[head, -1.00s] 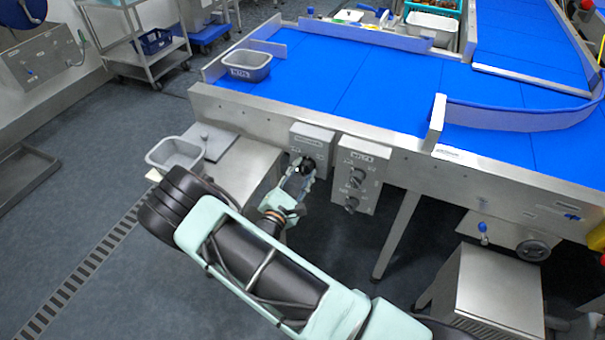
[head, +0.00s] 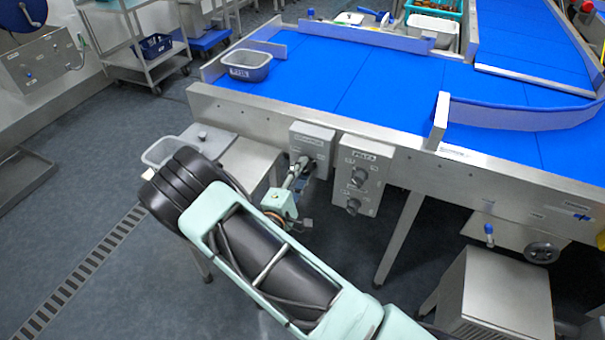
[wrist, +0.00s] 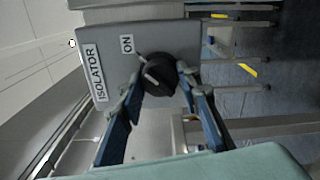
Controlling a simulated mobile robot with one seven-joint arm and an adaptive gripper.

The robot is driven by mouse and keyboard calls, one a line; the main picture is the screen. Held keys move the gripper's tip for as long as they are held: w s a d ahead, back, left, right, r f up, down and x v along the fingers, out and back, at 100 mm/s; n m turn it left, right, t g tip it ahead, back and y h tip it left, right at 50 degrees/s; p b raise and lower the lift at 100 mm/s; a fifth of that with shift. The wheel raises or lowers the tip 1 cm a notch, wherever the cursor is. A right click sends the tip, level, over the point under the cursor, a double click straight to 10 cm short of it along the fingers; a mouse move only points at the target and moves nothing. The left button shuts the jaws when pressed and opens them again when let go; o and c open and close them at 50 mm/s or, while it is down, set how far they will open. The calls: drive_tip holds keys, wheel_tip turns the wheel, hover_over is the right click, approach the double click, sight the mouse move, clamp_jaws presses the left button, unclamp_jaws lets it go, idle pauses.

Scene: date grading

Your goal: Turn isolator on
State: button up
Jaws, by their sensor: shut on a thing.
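The isolator (head: 311,141) is a grey box on the front of the blue-belted conveyor. In the wrist view its face (wrist: 112,68) carries the labels ISOLATOR and ON. Its round black knob (wrist: 160,75) has a pale mark at its edge on the side towards the ON label. My gripper (wrist: 161,82) has one blue-grey finger on each side of the knob and is shut on it. In the head view my gripper (head: 298,171) is at the lower part of the box, and the knob is mostly hidden there.
A control box (head: 362,175) with two black knobs is just right of the isolator. A grey tub (head: 247,66) sits on the belt. A steel side table (head: 232,160) with another tub is at left, partly behind my arm. Conveyor legs stand below.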

idle(0.3)
drive_tip(key=o, duration=1.2)
drive_tip(key=shift+c, duration=0.2)
drive_tip(key=v, duration=1.2)
